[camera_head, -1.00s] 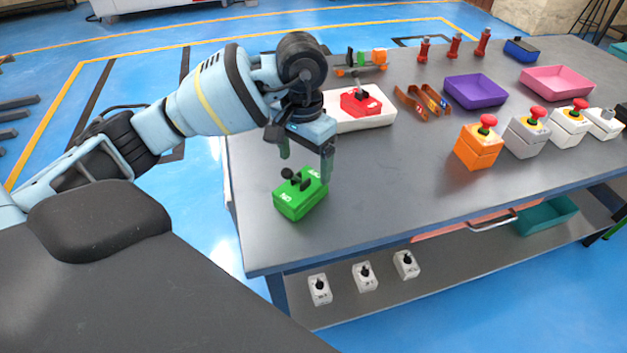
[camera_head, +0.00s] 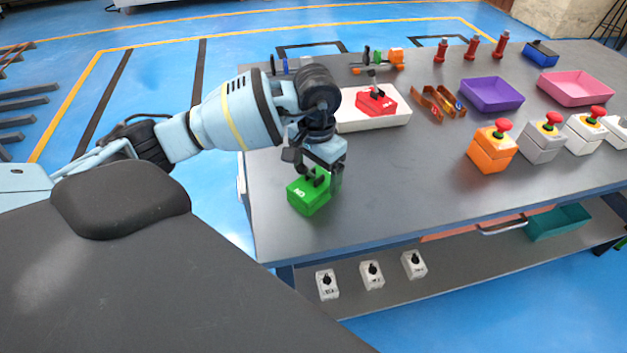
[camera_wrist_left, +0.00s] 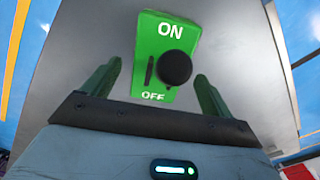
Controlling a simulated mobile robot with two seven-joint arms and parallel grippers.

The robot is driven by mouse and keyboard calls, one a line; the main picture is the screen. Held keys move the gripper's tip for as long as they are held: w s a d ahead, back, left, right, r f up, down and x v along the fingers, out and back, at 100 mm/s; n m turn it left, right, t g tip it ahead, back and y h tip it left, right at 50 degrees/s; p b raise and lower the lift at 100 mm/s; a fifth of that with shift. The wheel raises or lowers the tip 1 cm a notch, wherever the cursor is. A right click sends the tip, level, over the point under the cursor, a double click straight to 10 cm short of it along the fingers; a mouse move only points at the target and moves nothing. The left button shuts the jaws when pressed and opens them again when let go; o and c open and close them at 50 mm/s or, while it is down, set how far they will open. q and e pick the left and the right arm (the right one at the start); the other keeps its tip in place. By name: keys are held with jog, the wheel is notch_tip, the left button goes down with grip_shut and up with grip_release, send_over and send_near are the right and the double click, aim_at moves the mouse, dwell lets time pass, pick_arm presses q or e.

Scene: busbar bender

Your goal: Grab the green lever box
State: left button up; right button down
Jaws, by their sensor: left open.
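The green lever box (camera_head: 309,194) sits on the grey table near its front left part. In the left wrist view the green lever box (camera_wrist_left: 163,40) shows its top with "ON", "OFF" and a round black knob. My left gripper (camera_head: 318,180) is directly above and around the box's upper part, pointing down. In the left wrist view its two fingers (camera_wrist_left: 154,90) are apart, one on each side of the box, with gaps between. The gripper hides part of the box's top and lever in the head view. My right gripper is not in view.
An orange button box (camera_head: 491,148), a purple tray (camera_head: 491,95) and a pink tray (camera_head: 575,89) are farther right. The table's front middle is clear. Small white switch boxes (camera_head: 372,275) lie on the lower shelf.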

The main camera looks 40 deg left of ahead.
pick_arm(q)
jog(key=shift+d+f, duration=0.1)
jog(key=shift+f, duration=0.8)
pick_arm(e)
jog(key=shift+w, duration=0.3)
pick_arm(q)
jog(key=c, duration=1.4)
jog(key=shift+o, duration=0.2)
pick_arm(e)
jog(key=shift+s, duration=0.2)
pick_arm(q)
jog(key=shift+r, duration=0.15)
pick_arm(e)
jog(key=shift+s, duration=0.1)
